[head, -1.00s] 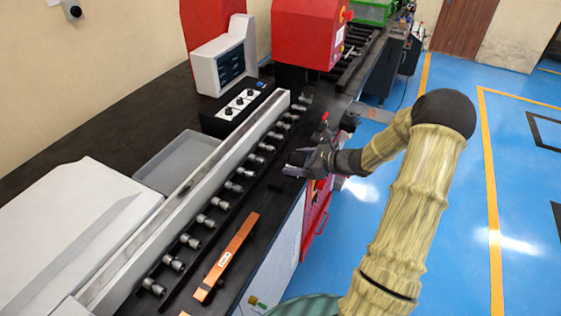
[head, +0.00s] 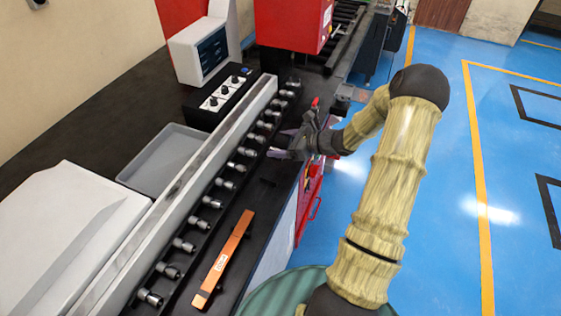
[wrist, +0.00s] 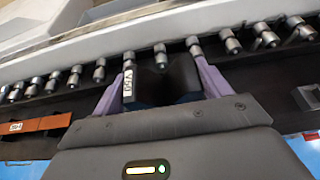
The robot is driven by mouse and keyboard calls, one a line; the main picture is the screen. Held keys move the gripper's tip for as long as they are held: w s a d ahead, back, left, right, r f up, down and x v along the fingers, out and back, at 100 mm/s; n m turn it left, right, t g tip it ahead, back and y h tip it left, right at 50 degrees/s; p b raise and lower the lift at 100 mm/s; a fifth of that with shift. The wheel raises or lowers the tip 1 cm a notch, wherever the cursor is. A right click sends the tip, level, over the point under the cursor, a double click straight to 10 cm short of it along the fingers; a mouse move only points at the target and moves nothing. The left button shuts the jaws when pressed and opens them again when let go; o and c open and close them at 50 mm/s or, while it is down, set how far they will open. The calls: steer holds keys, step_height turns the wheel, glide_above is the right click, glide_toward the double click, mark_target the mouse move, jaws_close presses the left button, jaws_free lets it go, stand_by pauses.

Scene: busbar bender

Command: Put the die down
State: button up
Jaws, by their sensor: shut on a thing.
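The die is a dark block with a V-shaped notch and a white "V50" label (wrist: 128,86). In the wrist view the die (wrist: 180,86) sits between the purple fingers of my gripper (wrist: 163,68), which is shut on it. In the head view my gripper (head: 284,147) is low over the black bench top, beside the row of rollers. The die is too small and dark to make out there. I cannot tell whether its underside touches the bench.
Several metal rollers (head: 223,184) line a pale rail (head: 180,196). An orange bar (head: 229,254) lies along the bench's front edge. A grey tray (head: 128,177) is behind the rail. A red machine head (head: 292,25) stands at the back. Bare black bench lies between bar and gripper.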

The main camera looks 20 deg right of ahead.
mark_target(282, 167)
steer(key=f, duration=0.1)
steer(key=f+p, duration=0.1)
steer(key=f, duration=0.1)
steer(key=shift+w+f, duration=0.2)
steer(key=shift+f, duration=0.05)
steer(key=shift+d+f, duration=0.1)
steer(key=shift+s, duration=0.25)
steer(key=shift+w+f, duration=0.1)
steer(key=shift+f, duration=0.45)
step_height(282, 167, down, 3)
steer(key=shift+r+p, duration=0.15)
steer(key=shift+p, duration=0.5)
